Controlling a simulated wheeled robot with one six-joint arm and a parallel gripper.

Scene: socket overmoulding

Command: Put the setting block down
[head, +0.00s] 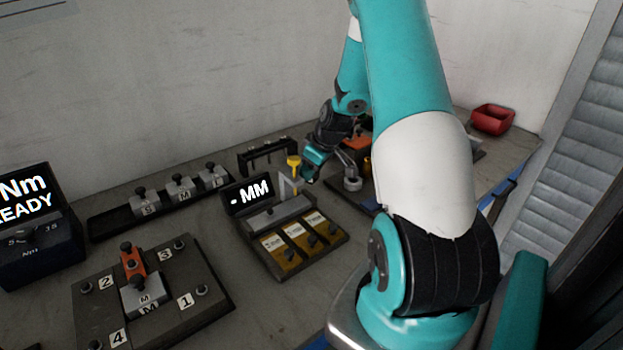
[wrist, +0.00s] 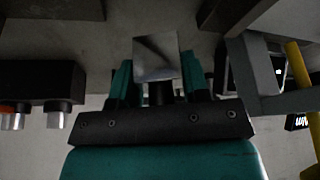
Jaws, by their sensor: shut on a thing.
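My gripper (head: 312,163) is low over the bench, just behind and right of the gauge with the "- MM" display (head: 250,194). In the wrist view its teal fingers (wrist: 158,85) are shut on a shiny grey block, which I take for the setting block (wrist: 156,57). The block is held at the fingertips. I cannot make out the block in the head view, and whether it touches anything below is unclear. Three brass-coloured labelled pieces (head: 297,238) lie in the tray in front of the gauge.
A yellow-topped post (head: 294,162) stands close beside my gripper. A black rack (head: 268,155) is behind it. A rail with S, M and L blocks (head: 180,187) is at left. A numbered fixture plate (head: 205,270) with an orange clamp (head: 132,264) is at front left. A red bin (head: 493,120) is far right.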

